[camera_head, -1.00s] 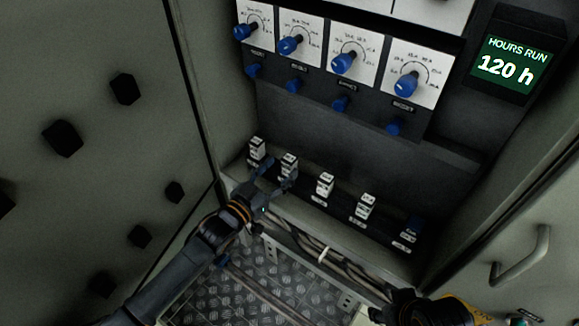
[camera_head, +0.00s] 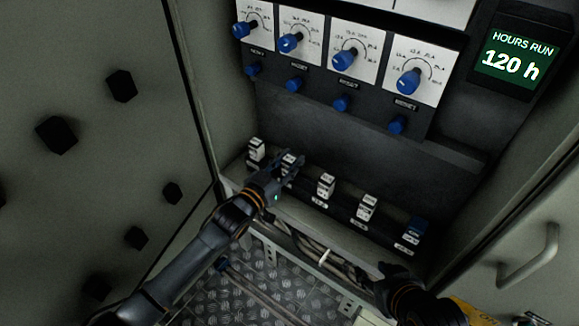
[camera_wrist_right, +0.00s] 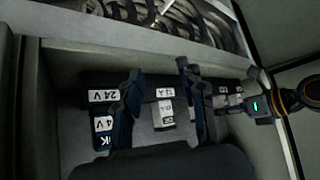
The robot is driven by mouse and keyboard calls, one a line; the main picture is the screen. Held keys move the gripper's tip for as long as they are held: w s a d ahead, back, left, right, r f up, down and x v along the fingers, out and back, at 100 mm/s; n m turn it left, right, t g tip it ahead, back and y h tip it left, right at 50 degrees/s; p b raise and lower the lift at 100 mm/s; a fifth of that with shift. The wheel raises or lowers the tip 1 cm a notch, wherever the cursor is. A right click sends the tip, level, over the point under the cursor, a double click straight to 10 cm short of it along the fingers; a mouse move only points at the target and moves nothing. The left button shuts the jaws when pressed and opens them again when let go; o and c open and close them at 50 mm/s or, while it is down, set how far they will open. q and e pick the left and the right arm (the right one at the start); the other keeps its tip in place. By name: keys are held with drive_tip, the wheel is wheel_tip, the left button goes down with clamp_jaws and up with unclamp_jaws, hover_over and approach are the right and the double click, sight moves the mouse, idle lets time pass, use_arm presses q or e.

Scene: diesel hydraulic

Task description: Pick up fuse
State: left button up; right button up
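Several white fuses stand in a row of black holders on the cabinet ledge in the head view: a far-left fuse (camera_head: 256,149), a second fuse (camera_head: 288,160), a third fuse (camera_head: 326,185) and a fourth fuse (camera_head: 366,207). My right gripper (camera_head: 386,270) is low, in front of the row's right part. In the wrist view its fingers (camera_wrist_right: 160,85) are apart, with a white fuse (camera_wrist_right: 164,113) visible beyond the gap.
Blue knobs (camera_head: 344,62) and white dials line the panel above the fuses. An hours-run display (camera_head: 515,62) is at upper right. Cables (camera_head: 310,246) run below the ledge. Cabinet side walls and a door handle (camera_head: 528,256) bound the space.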

use_arm(q)
clamp_jaws()
drive_tip(key=shift+r, duration=0.1)
